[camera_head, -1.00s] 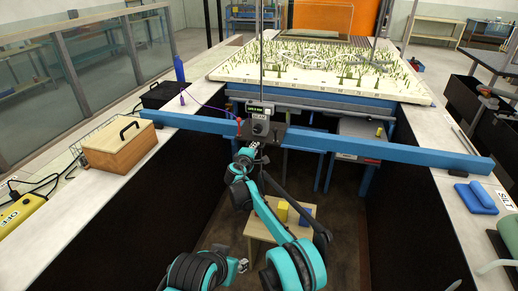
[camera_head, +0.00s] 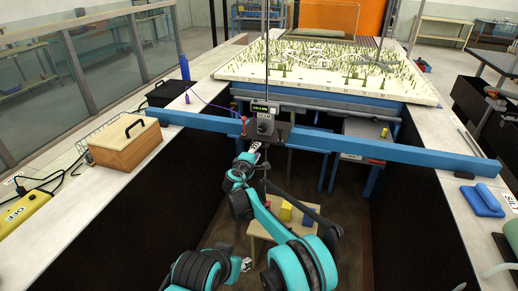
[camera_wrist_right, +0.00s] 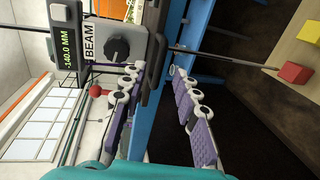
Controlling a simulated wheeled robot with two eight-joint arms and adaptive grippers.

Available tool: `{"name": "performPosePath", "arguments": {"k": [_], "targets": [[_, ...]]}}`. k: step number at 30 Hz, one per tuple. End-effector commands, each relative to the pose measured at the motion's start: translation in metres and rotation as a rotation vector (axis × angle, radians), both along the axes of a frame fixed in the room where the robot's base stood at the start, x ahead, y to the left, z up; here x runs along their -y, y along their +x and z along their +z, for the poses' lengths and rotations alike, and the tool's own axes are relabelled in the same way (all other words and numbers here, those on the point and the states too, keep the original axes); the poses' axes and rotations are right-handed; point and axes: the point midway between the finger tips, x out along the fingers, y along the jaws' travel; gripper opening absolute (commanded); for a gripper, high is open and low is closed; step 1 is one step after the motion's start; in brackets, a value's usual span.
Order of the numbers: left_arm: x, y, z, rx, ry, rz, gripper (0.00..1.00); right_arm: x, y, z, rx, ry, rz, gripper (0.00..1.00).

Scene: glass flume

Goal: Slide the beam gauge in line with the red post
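The beam gauge (camera_head: 264,124) is a dark carriage with a display and a black knob, sitting on the long blue beam (camera_head: 385,152) left of its middle. In the right wrist view the gauge's knob (camera_wrist_right: 117,49) and its display, reading -140.0 MM, are close. My right gripper (camera_head: 254,148) is just in front of and below the gauge. In its wrist view its two purple-padded fingers (camera_wrist_right: 160,112) are spread, with the blue beam behind the gap. A small red piece (camera_head: 243,124) shows just left of the gauge; I cannot tell whether it is the red post. My left gripper (camera_head: 245,265) is low and small in view.
The blue beam spans the two side ledges. A wooden box (camera_head: 125,145) and a yellow box (camera_head: 22,210) are on the left ledge; a blue pad (camera_head: 482,200) is on the right. A small table (camera_head: 262,232) with blocks stands below. The model bed (camera_head: 335,82) lies behind.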

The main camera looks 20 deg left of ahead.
Motion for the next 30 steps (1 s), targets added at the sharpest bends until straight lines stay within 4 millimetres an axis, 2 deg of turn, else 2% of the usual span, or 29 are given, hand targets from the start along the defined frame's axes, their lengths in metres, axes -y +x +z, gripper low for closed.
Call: {"name": "performPosePath", "arguments": {"k": [3, 10, 15, 26, 29, 30], "targets": [[0.000, 0.000, 0.000, 0.000, 0.000, 0.000, 0.40, -0.001, -0.028, 0.006, 0.000, 0.001, 0.003, 0.31], [0.000, 0.000, 0.000, 0.000, 0.000, 0.000, 0.40, -0.001, -0.060, 0.013, 0.000, 0.000, 0.001, 0.31], [0.000, 0.000, 0.000, 0.000, 0.000, 0.000, 0.40, 0.000, -0.067, 0.014, 0.000, 0.000, 0.000, 0.31], [0.000, 0.000, 0.000, 0.000, 0.000, 0.000, 0.40, 0.000, -0.067, 0.014, 0.000, 0.001, 0.000, 0.31], [0.000, 0.000, 0.000, 0.000, 0.000, 0.000, 0.40, 0.009, -0.066, 0.018, -0.009, 0.012, -0.012, 0.31], [0.000, 0.000, 0.000, 0.000, 0.000, 0.000, 0.40, 0.018, -0.065, 0.023, -0.020, 0.025, -0.024, 0.31]]}}
